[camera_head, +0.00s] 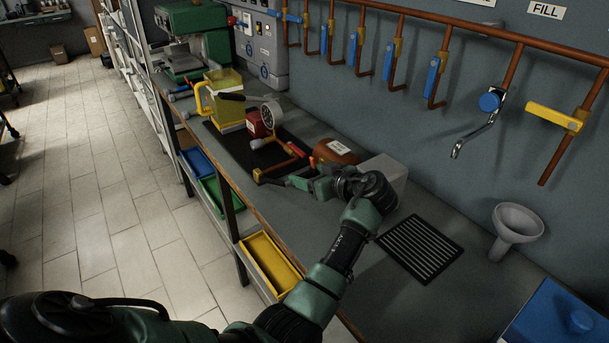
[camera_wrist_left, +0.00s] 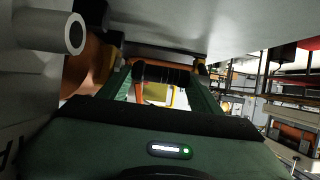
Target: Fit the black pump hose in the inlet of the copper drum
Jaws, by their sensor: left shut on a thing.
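The copper drum (camera_head: 335,151) with a white label sits on the grey bench, beyond my left gripper (camera_head: 305,187). It shows as brown copper at the left of the left wrist view (camera_wrist_left: 84,68). My left gripper is shut on a black ribbed piece that looks like the pump hose (camera_wrist_left: 165,74), held across between its fingers. In the head view the gripper hides most of the hose. A grey tube with an open round end (camera_wrist_left: 52,32) is near the drum in the wrist view; I cannot tell whether it is the inlet. My right gripper is not in view.
A pale grey box (camera_head: 388,174) stands right beside the drum. A red pump-like unit (camera_head: 257,124), copper pipework and a yellow jug (camera_head: 226,98) stand farther along. A black grate (camera_head: 420,248) and grey funnel (camera_head: 517,222) are at right. Pipes with blue valve handles line the wall.

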